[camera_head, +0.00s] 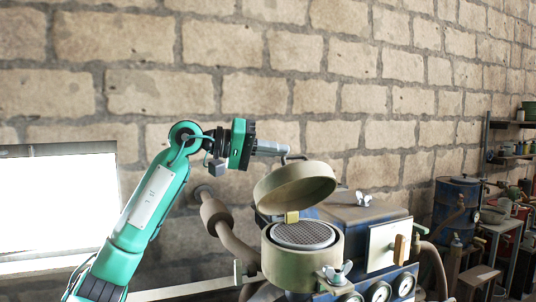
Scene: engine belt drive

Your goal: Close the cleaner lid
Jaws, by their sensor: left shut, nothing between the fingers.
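The cleaner lid (296,190) is a round, olive-beige cap. It stands tilted open above the cleaner body (301,265), a round housing of the same colour. A grey mesh filter (304,234) shows inside the open housing. A small yellowish block (291,217) is at the lid's lower edge. My left gripper (288,149) is shut and empty, behind and above the lid's upper left edge. I cannot tell whether its fingertips touch the lid. My right gripper is not in view.
A wing nut (337,271) is on the housing's front, above several round gauges. A blue engine box (345,213) with a pale panel (389,245) stands at the right. A brown pipe (232,240) runs at the left. A blue barrel (456,207) stands farther right.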

